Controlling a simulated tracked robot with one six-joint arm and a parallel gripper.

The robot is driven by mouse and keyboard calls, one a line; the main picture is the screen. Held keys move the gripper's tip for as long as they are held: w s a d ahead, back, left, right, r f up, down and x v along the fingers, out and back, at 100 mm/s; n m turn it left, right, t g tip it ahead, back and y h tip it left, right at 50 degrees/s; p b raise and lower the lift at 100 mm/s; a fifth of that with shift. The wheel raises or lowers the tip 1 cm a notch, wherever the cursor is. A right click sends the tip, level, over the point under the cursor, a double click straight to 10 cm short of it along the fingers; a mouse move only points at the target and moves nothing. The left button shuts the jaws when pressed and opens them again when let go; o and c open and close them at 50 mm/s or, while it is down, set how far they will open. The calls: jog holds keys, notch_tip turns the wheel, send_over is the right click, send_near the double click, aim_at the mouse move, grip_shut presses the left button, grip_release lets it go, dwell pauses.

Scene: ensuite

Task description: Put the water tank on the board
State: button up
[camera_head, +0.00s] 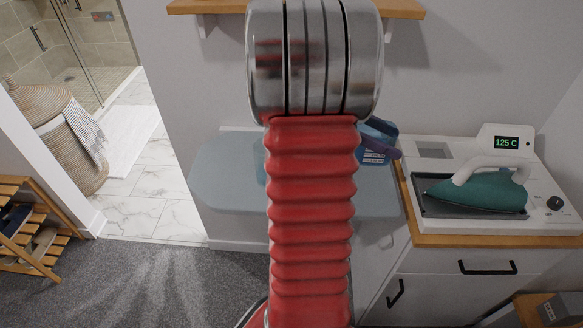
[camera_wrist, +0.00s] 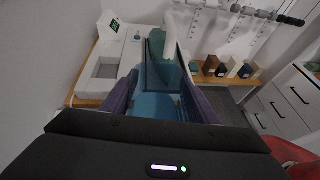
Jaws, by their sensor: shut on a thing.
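The water tank (camera_wrist: 165,103) is a translucent blue container. My gripper (camera_wrist: 160,88) has purple fingers on both sides of it and is shut on it in the wrist view. In the head view the tank (camera_head: 374,157) shows at the right edge of my arm, with pale lettering, below a purple finger; my arm hides most of it. The board (camera_head: 225,172) is a grey-blue ironing board against the wall. The tank appears over its right part in the head view; the gap between them cannot be told.
A teal iron (camera_head: 480,190) rests on a white station (camera_head: 545,175) reading 125 C, on a wood-topped cabinet (camera_head: 450,240) right of the board. A wooden shelf (camera_head: 400,8) is on the wall above. The board's left part is clear.

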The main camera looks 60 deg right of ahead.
aim_at(381, 158)
jog(key=shift+f, duration=3.1)
jog(key=shift+f, duration=1.9)
jog(key=o, duration=1.2)
jog(key=shift+f, duration=0.1)
jog(key=shift+o, duration=0.2)
jog(key=v, duration=1.2)
jog(key=shift+r, duration=0.2)
